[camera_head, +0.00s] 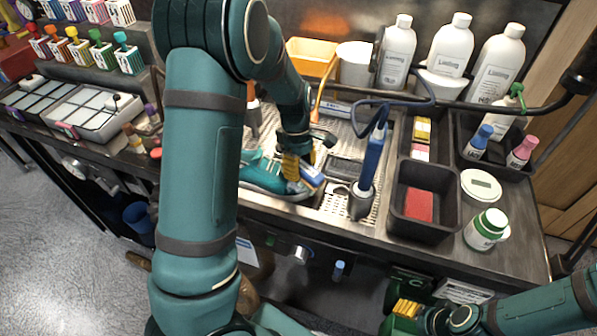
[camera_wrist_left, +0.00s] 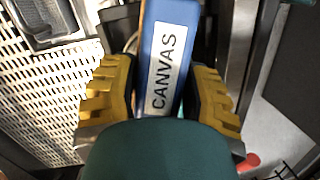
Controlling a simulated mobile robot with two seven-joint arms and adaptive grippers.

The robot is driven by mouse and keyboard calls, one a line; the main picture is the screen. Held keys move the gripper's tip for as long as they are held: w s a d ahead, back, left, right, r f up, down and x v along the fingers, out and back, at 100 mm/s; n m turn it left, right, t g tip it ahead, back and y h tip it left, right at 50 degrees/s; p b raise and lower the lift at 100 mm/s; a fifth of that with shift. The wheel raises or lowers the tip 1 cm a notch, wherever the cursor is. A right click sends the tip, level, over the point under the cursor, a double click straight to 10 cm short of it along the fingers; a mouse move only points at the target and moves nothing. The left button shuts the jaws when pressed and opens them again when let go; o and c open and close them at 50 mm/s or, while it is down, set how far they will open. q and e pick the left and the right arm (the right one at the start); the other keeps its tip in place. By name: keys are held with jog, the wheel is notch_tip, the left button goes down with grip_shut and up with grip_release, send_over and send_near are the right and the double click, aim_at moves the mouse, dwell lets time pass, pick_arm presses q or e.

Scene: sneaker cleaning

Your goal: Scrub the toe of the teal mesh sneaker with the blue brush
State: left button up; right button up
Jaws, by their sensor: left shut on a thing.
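The teal mesh sneaker (camera_head: 262,178) lies on the perforated work tray, partly hidden behind my left arm. My left gripper (camera_head: 300,168) is over the sneaker's right end and is shut on the blue brush (camera_head: 312,175). In the left wrist view, the blue brush handle (camera_wrist_left: 163,60) with a "CANVAS" label sits between the yellow fingers of my left gripper (camera_wrist_left: 160,95). Its bristles are hidden, so I cannot tell whether they touch the sneaker. My right gripper (camera_head: 406,309) is low at the front, away from the sneaker; its jaw opening is unclear.
A black bin (camera_head: 448,183) with a red block is further right. White bottles (camera_head: 397,52) line the back. A green-and-white jar (camera_head: 485,230) stands near the front right edge.

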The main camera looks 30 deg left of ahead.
pick_arm(q)
jog(key=shift+w+a+p, duration=0.15)
jog(key=shift+w+a, duration=0.05)
jog(key=shift+w, duration=0.5)
jog(key=shift+w+a+p, duration=0.2)
jog(key=shift+w+a, duration=0.05)
jog(key=shift+w, duration=0.4)
jog(key=shift+w+a+p, duration=0.15)
jog(key=shift+w+a, duration=0.05)
jog(key=shift+w, duration=0.5)
jog(key=shift+s+d+f+p, duration=0.1)
jog(key=shift+s+d+p, duration=0.1)
jog(key=shift+s, duration=0.5)
jog(key=shift+s+d+f+p, duration=0.1)
jog(key=shift+s+d+p, duration=0.05)
jog(key=shift+s, duration=0.5)
jog(key=shift+s+d+f+p, duration=0.1)
jog(key=shift+s+d+p, duration=0.1)
jog(key=shift+s, duration=0.5)
jog(key=shift+c, duration=0.4)
jog(key=shift+s+d+r+p, duration=0.1)
jog(key=shift+s+d+p, duration=0.15)
jog(key=shift+s, duration=0.35)
jog(key=shift+s+d+p, duration=0.1)
jog(key=shift+s+p, duration=0.1)
jog(key=shift+s, duration=0.45)
jog(key=shift+s+d+r+p, duration=0.1)
jog(key=shift+s+d+p, duration=0.15)
jog(key=shift+s, duration=0.35)
jog(key=shift+c, duration=0.2)
